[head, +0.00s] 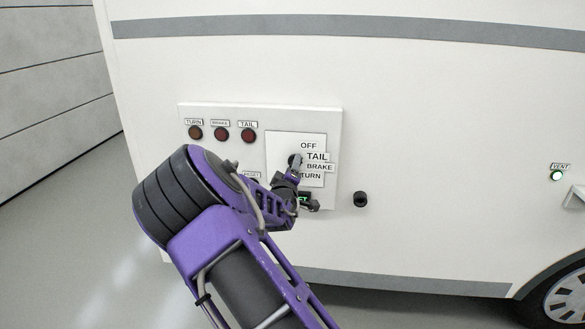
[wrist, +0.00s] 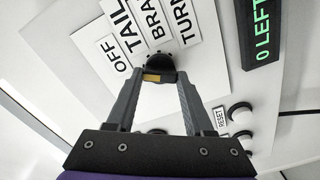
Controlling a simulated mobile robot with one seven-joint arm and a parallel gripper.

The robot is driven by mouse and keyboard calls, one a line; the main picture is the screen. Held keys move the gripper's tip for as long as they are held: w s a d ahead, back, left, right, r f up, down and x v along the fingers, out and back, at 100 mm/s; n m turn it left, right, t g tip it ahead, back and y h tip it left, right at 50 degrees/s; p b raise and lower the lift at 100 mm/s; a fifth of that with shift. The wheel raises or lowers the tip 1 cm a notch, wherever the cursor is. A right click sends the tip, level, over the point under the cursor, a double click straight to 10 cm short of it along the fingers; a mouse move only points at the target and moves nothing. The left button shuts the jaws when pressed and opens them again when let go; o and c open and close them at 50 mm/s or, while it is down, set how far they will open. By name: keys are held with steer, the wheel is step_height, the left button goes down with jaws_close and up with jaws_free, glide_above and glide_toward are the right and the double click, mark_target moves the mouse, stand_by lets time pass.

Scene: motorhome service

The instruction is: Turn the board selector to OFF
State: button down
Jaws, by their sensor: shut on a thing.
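The board selector is a dark round knob (wrist: 157,65) on a white plate (wrist: 70,65). The labels OFF (wrist: 114,54), TAIL, BRAKE and TURN fan out beside it. In the head view the selector (head: 294,159) sits left of these labels, and TAIL (head: 317,156) looks larger than the others. My gripper (wrist: 158,80) is shut on the knob, one finger on each side; a yellow patch shows on the knob between the fingertips. My gripper also shows in the head view (head: 296,169). I cannot tell which label the knob points to.
Dark TURN (head: 195,133), BRAKE (head: 221,134) and TAIL (head: 248,135) lamps line the board's upper left. A green display (wrist: 264,35) reads "0 LEFT". A RESET button (wrist: 241,112) is nearby. A black fitting (head: 360,199) sticks out to the right.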

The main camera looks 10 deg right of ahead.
steer(key=shift+c, duration=1.4)
jaws_free()
steer(key=p+v, duration=0.1)
steer(key=v, duration=1.6)
steer(key=shift+s, duration=0.25)
steer(key=shift+a+r, duration=0.1)
